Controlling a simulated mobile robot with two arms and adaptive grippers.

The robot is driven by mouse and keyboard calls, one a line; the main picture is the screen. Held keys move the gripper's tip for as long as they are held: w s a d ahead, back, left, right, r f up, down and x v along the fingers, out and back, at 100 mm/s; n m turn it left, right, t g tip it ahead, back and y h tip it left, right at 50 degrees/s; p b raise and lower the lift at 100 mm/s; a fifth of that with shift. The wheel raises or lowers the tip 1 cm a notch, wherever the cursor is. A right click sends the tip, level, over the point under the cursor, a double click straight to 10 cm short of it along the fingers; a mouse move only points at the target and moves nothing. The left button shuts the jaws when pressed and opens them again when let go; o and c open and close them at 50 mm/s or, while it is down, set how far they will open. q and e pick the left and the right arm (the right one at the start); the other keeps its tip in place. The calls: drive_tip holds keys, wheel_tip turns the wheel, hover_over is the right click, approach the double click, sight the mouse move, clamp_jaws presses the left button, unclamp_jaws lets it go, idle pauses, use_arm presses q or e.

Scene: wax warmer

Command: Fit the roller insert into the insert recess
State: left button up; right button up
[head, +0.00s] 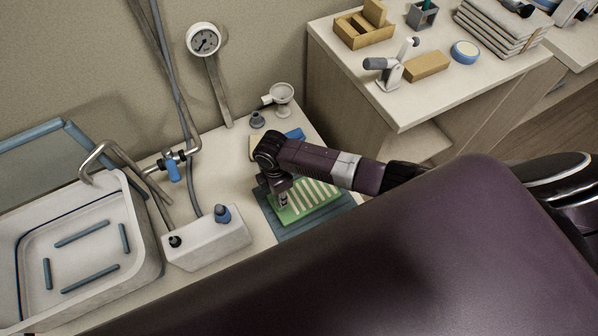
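My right gripper (278,188) comes in from the right and points down over the left part of a green ribbed pad (322,198) on a dark teal mat (268,214). A small pale grey piece shows at its fingertips; I cannot tell if it is a finger or a held thing. The fingers are too small and dark to tell open from shut. A white box (205,245) with a blue knob-like piece (222,214) and a black knob (175,241) stands left of the mat. I cannot clearly identify the roller insert or its recess. My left gripper is out of view.
A sink basin (150,262) with a bent metal tap (107,150) lies at left. A side counter (345,65) at upper right holds several items. A large purple part of mine covers the foreground.

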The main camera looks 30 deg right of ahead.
clamp_jaws()
drive_tip(key=shift+r+p, duration=0.45)
idle(0.5)
drive_tip(key=shift+r+p, duration=1.65)
drive_tip(key=shift+p, duration=0.15)
